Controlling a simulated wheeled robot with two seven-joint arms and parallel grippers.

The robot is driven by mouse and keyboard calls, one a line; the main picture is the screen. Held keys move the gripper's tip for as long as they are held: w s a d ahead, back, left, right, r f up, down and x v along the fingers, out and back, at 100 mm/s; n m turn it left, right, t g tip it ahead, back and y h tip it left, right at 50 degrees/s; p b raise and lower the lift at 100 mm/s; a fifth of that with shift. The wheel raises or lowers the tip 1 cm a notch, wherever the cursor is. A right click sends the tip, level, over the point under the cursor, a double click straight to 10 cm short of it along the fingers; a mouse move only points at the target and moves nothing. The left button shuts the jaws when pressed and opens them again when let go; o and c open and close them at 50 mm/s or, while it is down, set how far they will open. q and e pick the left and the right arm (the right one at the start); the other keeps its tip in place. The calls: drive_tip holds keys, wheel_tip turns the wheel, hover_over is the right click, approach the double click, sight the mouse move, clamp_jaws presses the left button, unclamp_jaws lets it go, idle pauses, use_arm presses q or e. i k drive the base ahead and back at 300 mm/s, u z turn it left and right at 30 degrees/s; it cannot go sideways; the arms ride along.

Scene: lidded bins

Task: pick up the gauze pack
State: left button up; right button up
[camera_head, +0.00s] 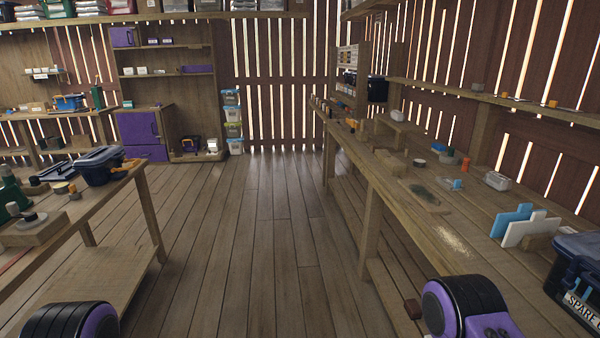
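I cannot make out a gauze pack for certain in the head view. A dark blue lidded bin (578,270) with a label reading "SPARE" stands at the right edge on the right workbench, and its inside is hidden. Another blue lidded bin (98,168) stands on the left workbench, its inside also hidden. Only purple and black parts of my two arms show at the bottom left and bottom right. Neither gripper's fingers are in view.
The long right workbench (450,235) holds blue and white boards (525,228), a small light box (497,181) and several small items. The left workbench (95,205) holds tools. Stacked small bins (232,130) stand at the back. The wooden floor (240,230) between the benches is clear.

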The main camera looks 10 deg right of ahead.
sight(398, 115)
drive_tip(key=i, duration=6.8)
drive_tip(key=z, duration=4)
